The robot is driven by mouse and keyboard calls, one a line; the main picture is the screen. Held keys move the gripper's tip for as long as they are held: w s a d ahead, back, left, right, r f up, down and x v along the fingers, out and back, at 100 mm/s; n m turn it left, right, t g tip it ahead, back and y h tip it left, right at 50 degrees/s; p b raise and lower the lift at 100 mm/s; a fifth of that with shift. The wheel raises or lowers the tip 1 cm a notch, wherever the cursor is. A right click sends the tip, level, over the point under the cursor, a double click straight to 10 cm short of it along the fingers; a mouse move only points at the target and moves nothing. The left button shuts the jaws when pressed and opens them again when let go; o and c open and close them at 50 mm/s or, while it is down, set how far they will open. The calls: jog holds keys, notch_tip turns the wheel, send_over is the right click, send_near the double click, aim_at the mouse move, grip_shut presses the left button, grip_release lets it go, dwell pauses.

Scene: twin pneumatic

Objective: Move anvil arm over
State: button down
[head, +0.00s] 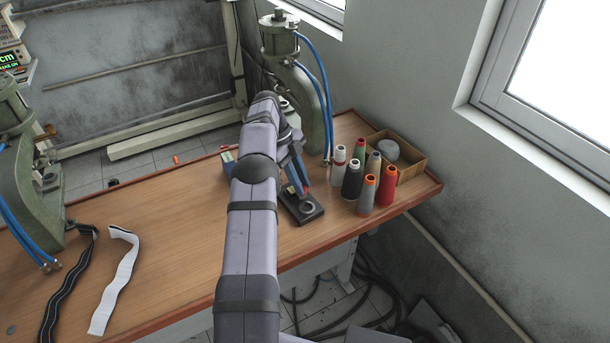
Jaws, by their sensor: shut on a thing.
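My arm reaches away from the camera across the table, and its gripper (298,187) points down at the near side of the right press. The gripper is small and partly hidden by my own arm links, but it is shut on what looks like the anvil arm (312,212), a dark flat piece with a round metal ring on top, low over the wooden table. The green right press (311,105) with blue hoses stands behind. My arm hides its lower front, so how the anvil arm meets the press cannot be seen.
Several thread spools (352,180) stand close to the right of the anvil arm, before an open cardboard box (411,162). A second green press (40,190) stands at left. Black and white straps (115,282) lie left of my arm. The table (165,215) between is mostly clear.

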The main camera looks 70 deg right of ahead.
jog(key=shift+w+a+m+p, duration=0.1)
jog(key=shift+w+m+p, duration=0.15)
jog(key=shift+m+p, duration=0.15)
jog(key=c, duration=1.6)
grip_release()
jog(key=shift+r+b, duration=0.35)
jog(key=shift+r, duration=0.25)
jog(key=shift+r+p, duration=2.6)
jog(key=shift+r, duration=1.85)
